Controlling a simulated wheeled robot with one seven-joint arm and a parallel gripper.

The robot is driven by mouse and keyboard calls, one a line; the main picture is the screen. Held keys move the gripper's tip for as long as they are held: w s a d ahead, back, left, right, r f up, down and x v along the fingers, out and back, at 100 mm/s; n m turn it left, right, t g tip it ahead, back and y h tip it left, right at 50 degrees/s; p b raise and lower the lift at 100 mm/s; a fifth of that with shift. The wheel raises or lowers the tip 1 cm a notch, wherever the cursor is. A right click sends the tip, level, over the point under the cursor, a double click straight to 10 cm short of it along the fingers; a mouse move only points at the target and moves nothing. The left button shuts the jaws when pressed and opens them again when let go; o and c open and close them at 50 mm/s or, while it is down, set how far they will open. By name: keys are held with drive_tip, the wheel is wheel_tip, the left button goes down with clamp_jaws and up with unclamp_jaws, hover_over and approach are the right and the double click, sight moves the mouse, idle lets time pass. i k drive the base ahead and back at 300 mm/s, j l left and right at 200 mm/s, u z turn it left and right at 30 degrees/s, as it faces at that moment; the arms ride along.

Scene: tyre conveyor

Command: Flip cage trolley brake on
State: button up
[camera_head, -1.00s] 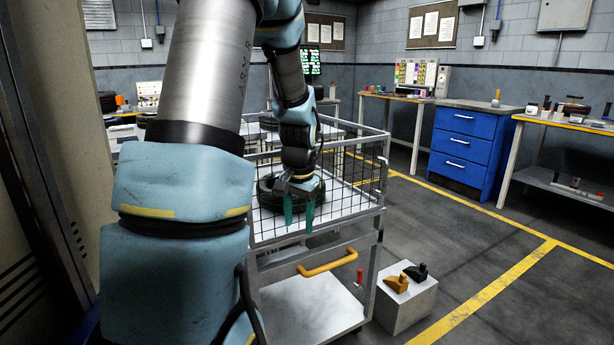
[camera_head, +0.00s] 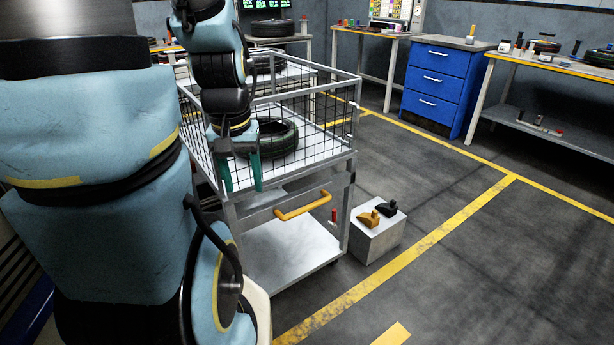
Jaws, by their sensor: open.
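The cage trolley (camera_head: 292,250) stands at centre, with a wire-mesh basket on top and a pale lower shelf. A yellow handle (camera_head: 303,206) sits on its front below the basket. No contact with the trolley can be made out.
A black tyre (camera_head: 272,138) lies in the basket. A grey block (camera_head: 376,235) with a yellow wedge (camera_head: 369,219) and a black wedge (camera_head: 387,208) stands right of the trolley. A blue drawer cabinet (camera_head: 440,85) and benches stand behind. The floor at right is clear.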

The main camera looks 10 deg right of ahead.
sight(333, 225)
drive_tip(key=l, duration=0.3)
drive_tip(key=i+l, duration=0.15)
drive_tip(key=i+l+z, duration=0.1)
drive_tip(key=i+l, duration=0.2)
drive_tip(key=l, duration=0.2)
drive_tip(key=i+l, duration=0.35)
drive_tip(key=k+l+z, duration=0.05)
drive_tip(key=l, duration=0.05)
